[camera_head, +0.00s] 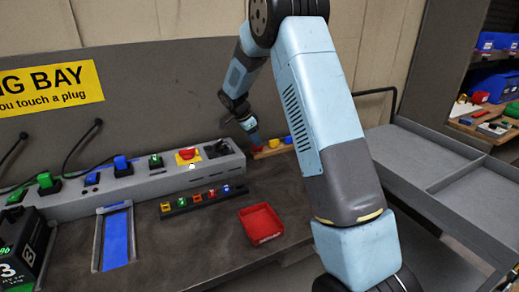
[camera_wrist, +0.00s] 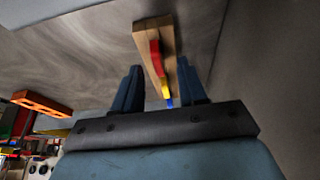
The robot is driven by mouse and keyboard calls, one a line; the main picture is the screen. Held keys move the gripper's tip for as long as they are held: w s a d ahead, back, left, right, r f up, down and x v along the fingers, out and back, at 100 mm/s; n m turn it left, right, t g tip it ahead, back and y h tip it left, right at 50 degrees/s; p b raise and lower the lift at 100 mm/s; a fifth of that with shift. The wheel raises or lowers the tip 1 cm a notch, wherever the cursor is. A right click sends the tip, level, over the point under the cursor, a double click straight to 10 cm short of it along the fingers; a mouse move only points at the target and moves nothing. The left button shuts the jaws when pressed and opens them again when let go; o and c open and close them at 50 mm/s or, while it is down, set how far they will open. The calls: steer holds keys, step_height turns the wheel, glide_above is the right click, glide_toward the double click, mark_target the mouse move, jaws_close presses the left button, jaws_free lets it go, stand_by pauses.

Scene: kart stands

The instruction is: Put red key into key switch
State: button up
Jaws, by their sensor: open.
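The red key (camera_head: 257,149) stands on a wooden block at the back of the bench, beside a yellow one and a blue one. It also shows in the wrist view (camera_wrist: 155,52), ahead of my gripper. My gripper (camera_head: 251,134) is over the block's left end, close above the red key. In the wrist view my gripper (camera_wrist: 160,82) has its two dark blue fingers apart, one on each side of the row of keys. I see nothing held. A dark unit (camera_head: 217,149) on the grey console may be the key switch; its details are too small to tell.
The grey console (camera_head: 140,184) carries several plugs and a red button on a yellow plate (camera_head: 188,156). In front are a row of small coloured parts (camera_head: 204,198), a red tray (camera_head: 261,223) and a blue strip (camera_head: 116,240). The wall stands close behind the wooden block (camera_wrist: 141,30).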

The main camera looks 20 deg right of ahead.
mark_target(258, 149)
steer(key=x, duration=0.2)
steer(key=shift+d+f, duration=0.1)
steer(key=shift+f, duration=0.2)
jaws_close()
